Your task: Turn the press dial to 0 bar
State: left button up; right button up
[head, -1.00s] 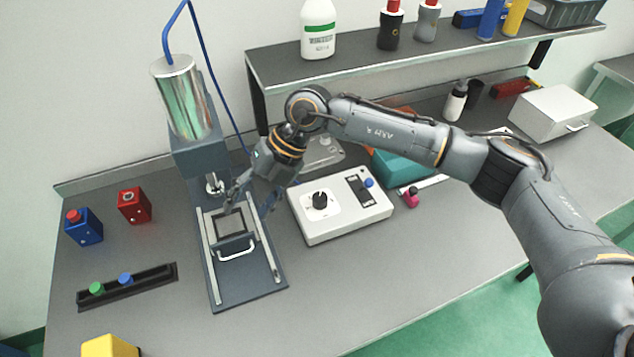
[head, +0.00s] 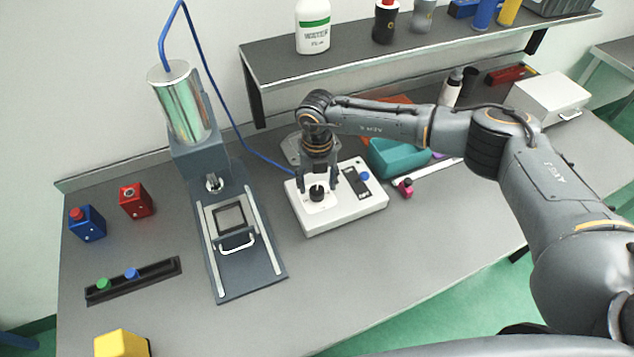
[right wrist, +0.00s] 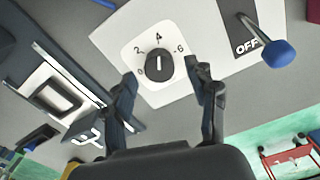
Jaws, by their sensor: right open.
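The press dial is a black round knob (head: 317,193) on a white plate on top of a pale control box (head: 345,222). In the right wrist view the dial (right wrist: 159,66) has a white mark pointing up toward the 4; the 0 is at its lower left, the 2 at upper left and the 6 at upper right. My right gripper (head: 318,186) points down over the dial. Its open fingers (right wrist: 162,77) stand on either side of the knob in the picture, with gaps showing; nothing is held. My left gripper is not in view.
The box has a blue-knobbed lever (right wrist: 277,54) beside an OFF label. The press (head: 205,150) with its slide stands left of the box. A teal bin (head: 400,157) is behind right, and a small pink-red item (head: 404,188) lies right.

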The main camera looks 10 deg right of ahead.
aim_at(316, 192)
jog(key=shift+f, duration=1.35)
